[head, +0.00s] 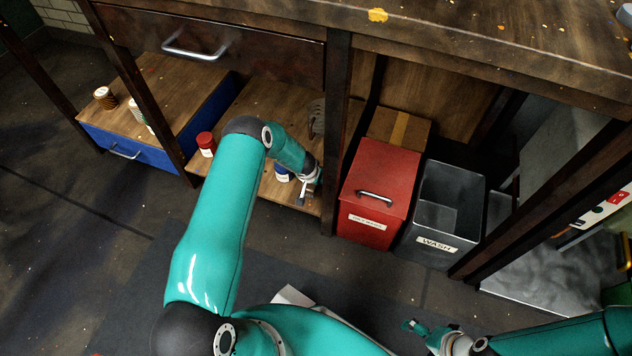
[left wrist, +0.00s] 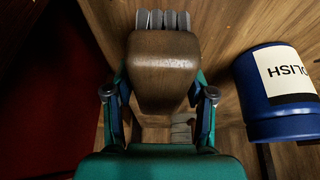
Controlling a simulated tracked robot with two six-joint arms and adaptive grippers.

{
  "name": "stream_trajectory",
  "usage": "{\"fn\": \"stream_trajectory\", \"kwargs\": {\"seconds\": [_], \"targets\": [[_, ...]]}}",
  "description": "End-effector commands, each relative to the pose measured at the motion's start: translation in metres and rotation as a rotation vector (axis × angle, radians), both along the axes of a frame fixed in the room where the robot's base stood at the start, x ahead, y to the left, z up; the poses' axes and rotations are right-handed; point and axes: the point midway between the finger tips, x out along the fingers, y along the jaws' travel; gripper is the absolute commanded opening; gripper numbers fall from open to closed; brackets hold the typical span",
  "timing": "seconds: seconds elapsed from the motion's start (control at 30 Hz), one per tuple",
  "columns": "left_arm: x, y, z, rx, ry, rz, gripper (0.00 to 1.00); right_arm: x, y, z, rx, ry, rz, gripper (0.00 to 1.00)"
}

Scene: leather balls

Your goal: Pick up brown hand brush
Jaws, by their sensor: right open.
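The brown hand brush (left wrist: 164,62) shows in the left wrist view as a brown block between the two fingers of my left gripper (left wrist: 160,95). The fingertips lie close along its sides; whether they press on it I cannot tell. In the head view my left gripper (head: 306,188) is at the front of the low wooden shelf, with its fingers mostly hidden by the wrist. The brush cannot be made out clearly there. My right gripper (head: 422,328) is open and empty at the lower edge, away from the shelf.
A blue polish can (left wrist: 280,92) stands right of the brush; it also shows in the head view (head: 282,174). A red-lidded jar (head: 205,142) stands farther left. A red bin (head: 378,185) and a grey wash bin (head: 445,205) stand right of a table post (head: 335,130).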

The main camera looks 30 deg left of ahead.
Motion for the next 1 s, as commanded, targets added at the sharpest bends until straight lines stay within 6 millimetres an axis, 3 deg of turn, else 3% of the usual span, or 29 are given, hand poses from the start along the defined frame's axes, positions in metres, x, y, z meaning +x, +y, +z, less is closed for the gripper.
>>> {"fn": "stream_trajectory", "kwargs": {"seconds": [0.03, 0.23, 0.57, 1.0], "targets": [[0.0, 0.0, 0.0, 0.0, 0.0, 0.0, 0.41, 0.0, 0.0, 0.0, 0.0, 0.0, 0.0, 0.88], [0.0, 0.0, 0.0, 0.0, 0.0, -0.001, 0.08, 0.0, 0.0, 0.0, 0.0, 0.0, 0.0, 0.88], [0.001, -0.001, 0.008, 0.001, -0.001, -0.001, 0.07, 0.0, 0.0, 0.004, 0.0, 0.0, 0.0, 0.88], [0.001, -0.001, 0.087, 0.0, -0.002, -0.002, 0.07, 0.0, 0.0, 0.047, 0.0, 0.0, 0.0, 0.88]]}}
